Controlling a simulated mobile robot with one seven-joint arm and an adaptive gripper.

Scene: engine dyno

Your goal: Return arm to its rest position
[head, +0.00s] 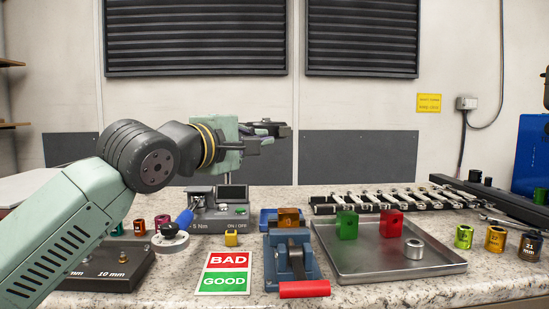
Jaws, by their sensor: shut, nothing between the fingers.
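My gripper (283,131) is in the head view, raised above the bench near the middle and pointing right. Its fingers are shut and hold nothing. My arm reaches in from the lower left, with the wrist above the torque tester (222,218) marked "ON / OFF". The gripper is apart from everything on the bench. Below it and slightly right stands a blue vise (282,262) with a red handle (304,289) and an orange-brown block (288,218) at its top. I cannot tell whether the jaws clamp the block.
A metal tray (345,277) at right holds a green block (347,225), a red block (391,223) and a steel ring (414,249). Wrenches lie on a rack (330,209) behind it. Sockets (496,239) stand far right. A BAD/GOOD card (226,273) lies in front.

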